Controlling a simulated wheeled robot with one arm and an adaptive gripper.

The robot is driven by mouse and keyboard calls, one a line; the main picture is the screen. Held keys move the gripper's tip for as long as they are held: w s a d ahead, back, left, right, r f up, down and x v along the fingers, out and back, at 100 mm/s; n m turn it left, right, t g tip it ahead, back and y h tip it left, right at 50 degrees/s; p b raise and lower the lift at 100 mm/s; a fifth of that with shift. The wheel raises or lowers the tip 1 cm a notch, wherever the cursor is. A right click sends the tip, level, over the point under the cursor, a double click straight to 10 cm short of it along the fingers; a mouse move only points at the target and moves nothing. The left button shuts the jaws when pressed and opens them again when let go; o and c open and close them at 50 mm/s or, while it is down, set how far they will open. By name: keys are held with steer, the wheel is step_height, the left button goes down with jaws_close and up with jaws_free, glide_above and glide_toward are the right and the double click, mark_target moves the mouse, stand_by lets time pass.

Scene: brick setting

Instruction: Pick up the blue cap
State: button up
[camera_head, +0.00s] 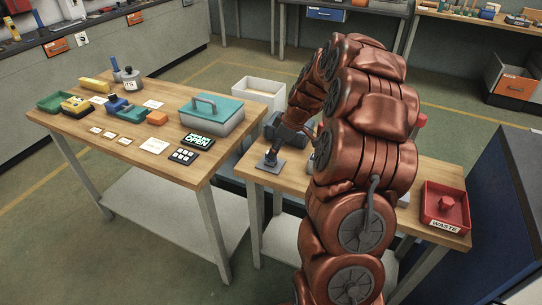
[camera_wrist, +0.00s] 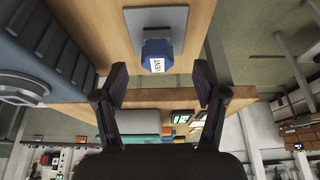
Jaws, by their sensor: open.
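The blue cap (camera_wrist: 157,56) shows in the wrist view as a faceted blue piece with a white label, over a grey square plate (camera_wrist: 183,18) on the wooden table. My gripper (camera_wrist: 160,78) is open, its two dark fingers spread to either side below the cap in the picture. The cap lies roughly centred between their lines, and nothing is held. In the head view my gripper (camera_head: 273,149) is low over the grey plate (camera_head: 277,170) near the table's left edge. There the cap cannot be told apart from the dark fingers.
A red waste tray (camera_head: 437,218) stands at the table's right end. My arm hides the middle. A ribbed grey-blue thing (camera_wrist: 48,50) is left in the wrist view. Across a gap, the left table (camera_head: 110,135) holds a teal-lidded box (camera_head: 212,110) and small items.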

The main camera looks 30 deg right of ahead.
steer(key=shift+d+p+x, duration=0.2)
steer(key=shift+p+x, duration=0.75)
steer(key=shift+x, duration=1.6)
steer(key=c, duration=1.3)
steer(key=shift+o, duration=0.2)
